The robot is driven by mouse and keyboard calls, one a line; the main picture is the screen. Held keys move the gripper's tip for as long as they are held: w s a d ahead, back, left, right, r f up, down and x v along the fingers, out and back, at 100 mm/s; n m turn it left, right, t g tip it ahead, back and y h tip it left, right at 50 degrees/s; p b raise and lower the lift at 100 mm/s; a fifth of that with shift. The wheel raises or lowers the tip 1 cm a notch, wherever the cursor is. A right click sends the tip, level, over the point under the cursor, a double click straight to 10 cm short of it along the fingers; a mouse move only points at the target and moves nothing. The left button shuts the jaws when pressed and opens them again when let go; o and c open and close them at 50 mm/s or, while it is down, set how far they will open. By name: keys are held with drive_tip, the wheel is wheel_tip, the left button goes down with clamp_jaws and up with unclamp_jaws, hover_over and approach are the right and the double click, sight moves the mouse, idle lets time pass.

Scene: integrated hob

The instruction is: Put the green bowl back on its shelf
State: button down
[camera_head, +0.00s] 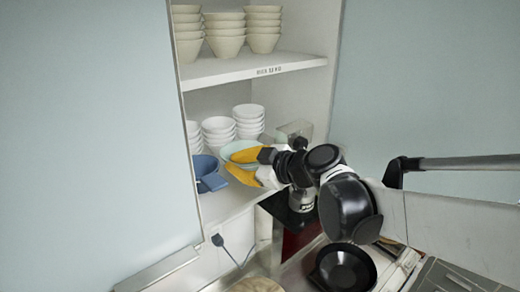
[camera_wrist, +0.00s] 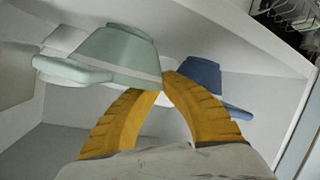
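The pale green bowl (camera_head: 238,147) is at the front of the lower cupboard shelf (camera_head: 226,203), right of a blue bowl (camera_head: 207,172). The wrist view, which looks upside down, shows the green bowl (camera_wrist: 115,55) with its side handle and the blue bowl (camera_wrist: 202,75) beside it. My gripper (camera_head: 230,162) reaches in from the right with its yellow fingers at the green bowl's rim. In the wrist view the fingertips (camera_wrist: 163,82) close together on the rim's edge, one finger partly behind the bowl. Whether the bowl's base touches the shelf I cannot tell.
Stacked white bowls (camera_head: 248,116) stand behind on the lower shelf, with a clear container (camera_head: 300,129) to the right. Cream bowls (camera_head: 226,33) fill the upper shelf (camera_head: 235,70) above. Open cupboard doors (camera_head: 95,130) flank the opening. A black pan (camera_head: 343,268) lies below.

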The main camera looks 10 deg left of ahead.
drive_tip(key=shift+s, duration=0.15)
drive_tip(key=c, duration=1.6)
unclamp_jaws()
drive_tip(key=shift+d+r, duration=0.1)
drive_tip(key=shift+r, duration=0.05)
drive_tip(key=b+v, duration=0.2)
drive_tip(key=v, duration=1)
drive_tip(key=shift+s, duration=0.1)
